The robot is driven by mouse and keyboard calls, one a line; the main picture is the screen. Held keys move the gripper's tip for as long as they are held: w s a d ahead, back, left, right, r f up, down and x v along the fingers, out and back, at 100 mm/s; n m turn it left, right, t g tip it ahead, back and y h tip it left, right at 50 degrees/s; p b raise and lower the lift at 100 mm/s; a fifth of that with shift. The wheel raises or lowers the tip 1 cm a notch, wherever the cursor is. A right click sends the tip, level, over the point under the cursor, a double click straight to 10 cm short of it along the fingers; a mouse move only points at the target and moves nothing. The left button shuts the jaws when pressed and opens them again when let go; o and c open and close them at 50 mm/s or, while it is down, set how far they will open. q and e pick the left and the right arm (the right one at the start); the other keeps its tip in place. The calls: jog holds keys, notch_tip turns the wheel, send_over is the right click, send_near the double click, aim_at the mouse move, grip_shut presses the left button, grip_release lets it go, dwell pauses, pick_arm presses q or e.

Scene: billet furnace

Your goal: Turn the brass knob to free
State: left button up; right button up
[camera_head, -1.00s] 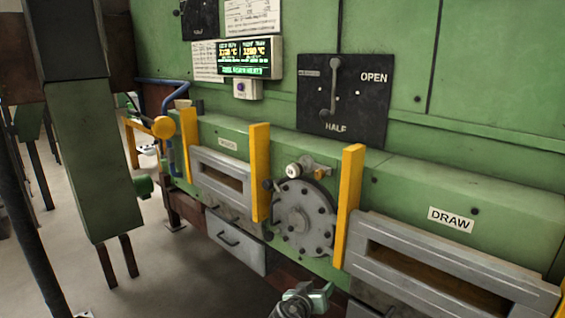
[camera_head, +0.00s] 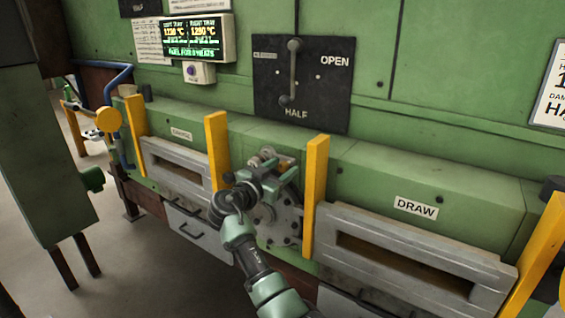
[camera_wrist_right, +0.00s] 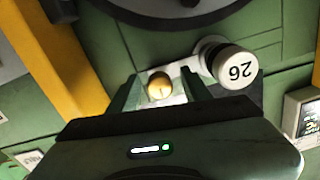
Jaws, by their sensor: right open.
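The small round brass knob (camera_wrist_right: 160,85) shows in the wrist view on a pale plate, between the two green fingers of my right gripper (camera_wrist_right: 163,98). The fingers stand apart on either side of it; contact is not clear. A white knob marked 26 (camera_wrist_right: 235,66) is just right of the right finger. In the head view my right gripper (camera_head: 284,174) is in front of the top of the round grey bolted disc (camera_head: 290,222) and hides the brass knob. My left gripper is not in view.
Yellow posts (camera_head: 217,150) and (camera_head: 315,195) stand close on both sides of the disc. A grey DRAW slot frame (camera_head: 400,235) is at the right. A black lever panel (camera_head: 330,90) is on the green wall above. A green upright (camera_head: 45,150) stands at the far left.

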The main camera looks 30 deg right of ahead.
jog(key=shift+w+d, duration=0.15)
jog(key=shift+d, duration=0.25)
grip_shut()
